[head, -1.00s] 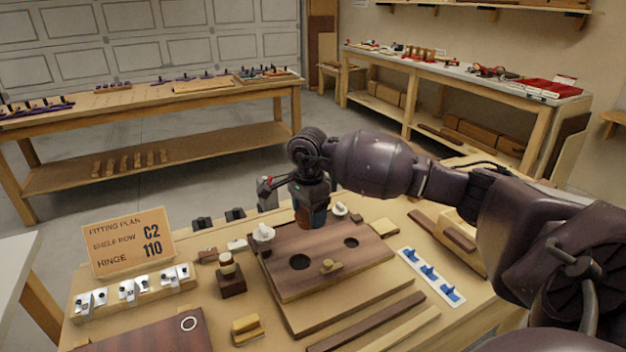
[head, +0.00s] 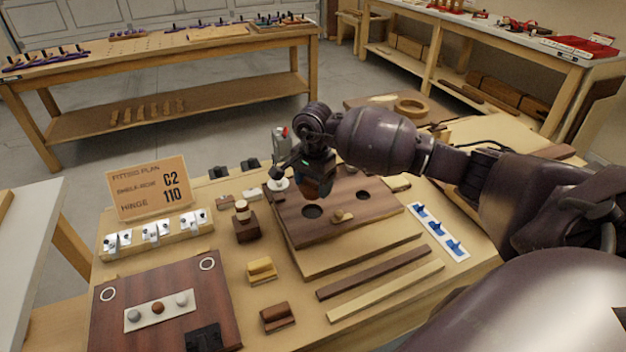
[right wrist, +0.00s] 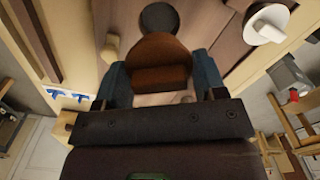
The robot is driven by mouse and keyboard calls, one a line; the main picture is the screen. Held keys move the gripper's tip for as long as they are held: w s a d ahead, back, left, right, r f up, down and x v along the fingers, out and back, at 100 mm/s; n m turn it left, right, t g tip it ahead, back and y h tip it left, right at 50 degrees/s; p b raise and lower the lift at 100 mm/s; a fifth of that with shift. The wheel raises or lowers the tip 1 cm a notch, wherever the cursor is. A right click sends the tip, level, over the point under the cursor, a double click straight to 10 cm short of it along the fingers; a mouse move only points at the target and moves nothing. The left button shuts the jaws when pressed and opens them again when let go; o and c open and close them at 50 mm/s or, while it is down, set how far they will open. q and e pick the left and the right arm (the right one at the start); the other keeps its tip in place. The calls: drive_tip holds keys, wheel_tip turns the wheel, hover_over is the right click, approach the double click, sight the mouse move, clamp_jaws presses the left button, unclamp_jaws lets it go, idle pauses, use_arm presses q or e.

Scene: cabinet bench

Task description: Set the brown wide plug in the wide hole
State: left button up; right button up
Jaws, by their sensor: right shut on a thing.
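The brown wide plug (right wrist: 160,65) is between the fingers of my right gripper (head: 316,190), which is shut on it. The dark wood board (head: 345,232) lies under the gripper on the bench. Its larger round hole (head: 313,211) is just in front of and below the gripper in the head view. In the right wrist view a dark round hole (right wrist: 160,17) shows just beyond the plug, partly covered by it. The plug is outside the hole; its height above the board is hard to tell. A smaller hole (head: 363,196) lies to the right. My left gripper is out of view.
A wooden knob (head: 342,216) stands on the board near the larger hole. A white-topped post (head: 278,184) stands at the board's back left corner. A dark block with a pale peg (head: 244,222) is to the left. Wood strips (head: 375,272) lie in front.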

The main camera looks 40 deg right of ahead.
wheel_tip(320, 180, down, 2)
drive_tip(key=shift+f+b, duration=0.2)
drive_tip(key=shift+b, duration=0.15)
drive_tip(key=shift+f+b, duration=0.6)
drive_tip(key=shift+f, duration=0.75)
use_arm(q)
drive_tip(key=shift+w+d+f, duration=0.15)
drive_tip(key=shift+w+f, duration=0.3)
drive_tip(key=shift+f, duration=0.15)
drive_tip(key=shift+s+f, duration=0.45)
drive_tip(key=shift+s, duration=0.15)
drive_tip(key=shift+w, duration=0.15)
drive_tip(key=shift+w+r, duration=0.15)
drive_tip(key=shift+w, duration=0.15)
